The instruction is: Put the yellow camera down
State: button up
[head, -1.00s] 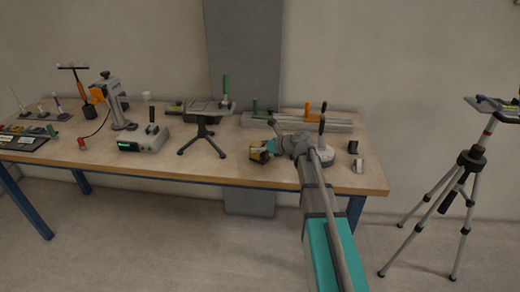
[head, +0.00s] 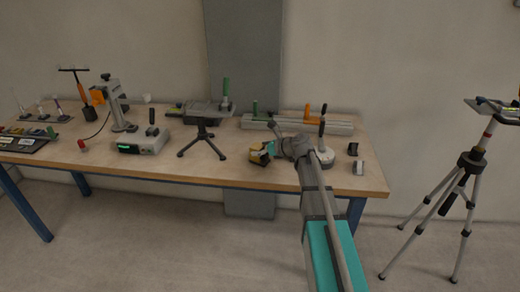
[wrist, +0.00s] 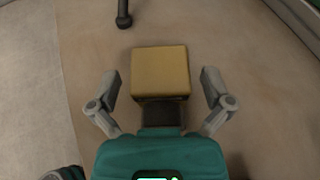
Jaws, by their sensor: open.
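The yellow camera (wrist: 160,72) is a boxy yellow block with a dark part on its near side. In the wrist view it lies between the two fingers of my gripper (wrist: 161,88), with a gap on each side. The gripper is open and neither finger touches it. In the head view the yellow camera (head: 258,157) appears on the wooden table (head: 225,172) near the front edge, just left of my gripper (head: 270,150), which partly hides it.
A small black-legged tripod stand (head: 203,138) stands left of the camera. A grey rail (head: 290,125) lies behind. The front table strip is clear.

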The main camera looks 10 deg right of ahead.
jog(key=shift+r, duration=0.2)
jog(key=p+v, duration=0.4)
jog(key=v, duration=0.8)
jog(key=shift+p, duration=0.4)
jog(key=s+a+f+n+g, duration=0.1)
jog(key=n, duration=0.1)
jog(key=s+a+f+n+g+h, duration=0.1)
jog(key=s+a+f+n, duration=0.1)
jog(key=s+a+f+n+g, duration=0.1)
jog(key=a+n, duration=0.1)
jog(key=shift+s+f+n, duration=0.15)
jog(key=shift+s+n, duration=0.15)
jog(key=shift+s, duration=0.1)
jog(key=s+a+f+n+g+h, duration=0.1)
jog(key=s+f+n+g+h, duration=0.2)
jog(key=s+n, duration=0.5)
jog(key=s+a+f+n+g+h, duration=0.1)
jog(key=s+f+n+g+h, duration=0.2)
jog(key=s+n+h, duration=0.3)
jog(key=shift+s+a+f+n, duration=0.5)
jog(key=shift+s+n, duration=1)
jog(key=shift+n, duration=1.3)
jog(key=shift+d+f, duration=0.15)
